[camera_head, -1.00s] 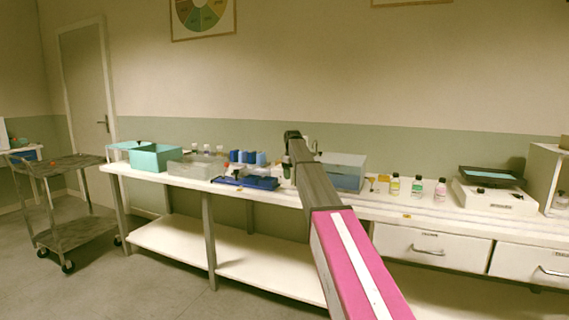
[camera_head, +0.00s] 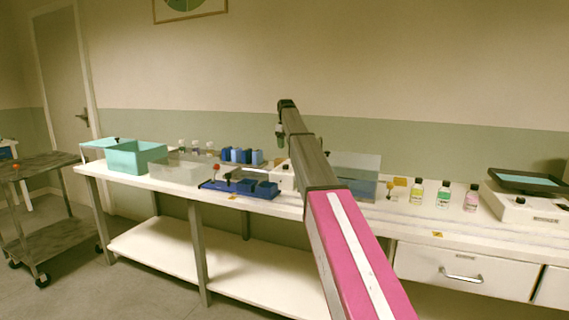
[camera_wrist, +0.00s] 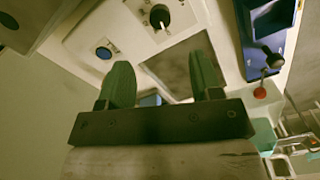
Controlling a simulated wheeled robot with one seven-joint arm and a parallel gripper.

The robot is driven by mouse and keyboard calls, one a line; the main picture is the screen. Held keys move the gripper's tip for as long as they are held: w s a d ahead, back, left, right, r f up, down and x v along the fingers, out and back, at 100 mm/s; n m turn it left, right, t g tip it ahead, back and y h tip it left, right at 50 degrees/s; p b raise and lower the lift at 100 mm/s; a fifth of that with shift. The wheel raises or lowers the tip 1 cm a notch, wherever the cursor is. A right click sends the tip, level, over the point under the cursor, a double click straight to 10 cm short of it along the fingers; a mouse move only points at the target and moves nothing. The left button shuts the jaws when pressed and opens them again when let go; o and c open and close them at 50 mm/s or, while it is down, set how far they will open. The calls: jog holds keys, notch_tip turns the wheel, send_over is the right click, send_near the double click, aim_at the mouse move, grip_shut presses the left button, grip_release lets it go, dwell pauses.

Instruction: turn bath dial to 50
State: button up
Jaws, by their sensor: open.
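My gripper (camera_wrist: 165,80) shows in the wrist view as two green fingers, set apart with nothing held between them. A round black dial (camera_wrist: 160,17) with a pale pointer mark sits on a white panel (camera_wrist: 128,35), beyond the fingertips and apart from them. The scale around it is too small to read. In the head view my gripper (camera_head: 280,139) hangs over the bench, in front of the wall. My arm hides part of the bench equipment behind it, and I cannot make out the dial there.
A blue round button (camera_wrist: 103,52) is on the same panel. A teal bin (camera_head: 136,156) is farther left. Small bottles (camera_head: 443,194) stand right. Floor before the bench is clear.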

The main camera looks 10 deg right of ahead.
aim_at(286, 167)
notch_tip(286, 167, down, 11)
jog(key=shift+r, duration=0.1)
dwell(0.4)
jog(key=c, duration=0.9)
